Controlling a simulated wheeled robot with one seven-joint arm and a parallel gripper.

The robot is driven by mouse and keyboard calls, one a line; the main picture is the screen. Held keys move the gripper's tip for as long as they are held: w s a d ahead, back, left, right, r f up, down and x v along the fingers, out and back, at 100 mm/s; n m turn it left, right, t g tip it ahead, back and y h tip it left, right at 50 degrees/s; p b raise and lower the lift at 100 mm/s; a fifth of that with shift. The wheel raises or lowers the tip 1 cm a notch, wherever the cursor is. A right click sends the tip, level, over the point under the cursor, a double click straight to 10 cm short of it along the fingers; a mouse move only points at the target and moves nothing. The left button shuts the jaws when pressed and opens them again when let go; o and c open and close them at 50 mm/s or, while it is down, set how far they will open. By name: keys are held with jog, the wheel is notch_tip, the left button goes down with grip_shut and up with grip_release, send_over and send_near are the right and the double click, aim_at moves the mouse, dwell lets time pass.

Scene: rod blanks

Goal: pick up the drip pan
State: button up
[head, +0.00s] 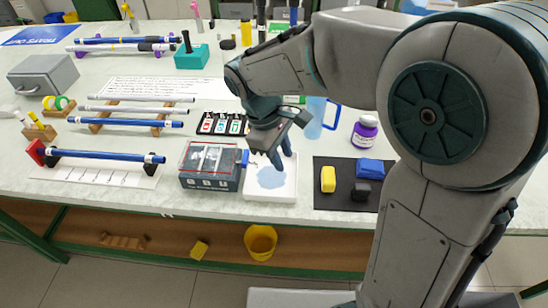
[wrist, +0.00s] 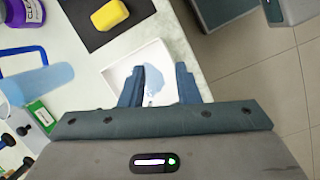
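The drip pan (head: 288,193) is a shallow white tray with a light blue puddle in it. It lies near the front edge of the bench, between a grey box and a black mat. My gripper (head: 280,162) points down over the pan, its dark blue fingers in front of the back part. In the wrist view, the gripper (wrist: 160,85) is open, with the white pan (wrist: 122,72) and its puddle showing beyond and between the fingers. Nothing is seen held. I cannot tell whether the fingertips touch the pan, and its near part is hidden by the gripper.
The grey box (head: 208,182) stands close to the pan's left. On the right, the black mat (head: 333,198) carries a yellow block (head: 328,179), a blue block (head: 369,168) and a black block. A blue-handled clear jug (head: 316,120) and a purple jar (head: 364,133) stand behind.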

jog(key=w+a+f+n+h, duration=0.1)
jog(key=a+f+n, duration=0.35)
jog(key=a, duration=0.35)
send_over(267, 196)
jog(key=a, duration=0.2)
jog(key=f, duration=0.8)
jog(key=shift+w+d, duration=0.15)
jog(key=shift+w, duration=0.1)
jog(key=x, duration=0.5)
jog(key=shift+s, duration=0.2)
grip_shut()
